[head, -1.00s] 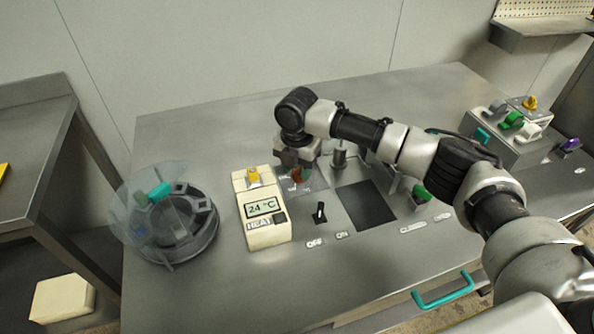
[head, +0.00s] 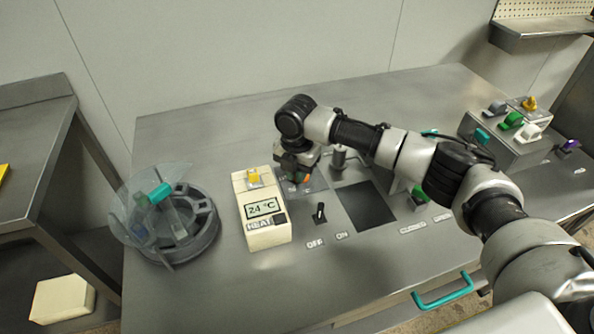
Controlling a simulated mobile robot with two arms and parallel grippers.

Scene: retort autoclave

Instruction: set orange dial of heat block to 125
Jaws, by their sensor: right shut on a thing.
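The cream heat block (head: 267,233) stands left of the middle of the bench, with a display (head: 262,207) reading 24 °C and a HEAT label. A yellow-orange knob (head: 253,177) is on its far end. My right gripper (head: 297,178) points down just right of the block, low over a grey panel. My left gripper is not in view.
A round device with a clear lid (head: 177,174) and teal handle stands at left. A black switch (head: 320,212) by OFF and ON labels and a dark square (head: 366,206) lie near my right arm. A box with coloured knobs (head: 497,140) stands at right.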

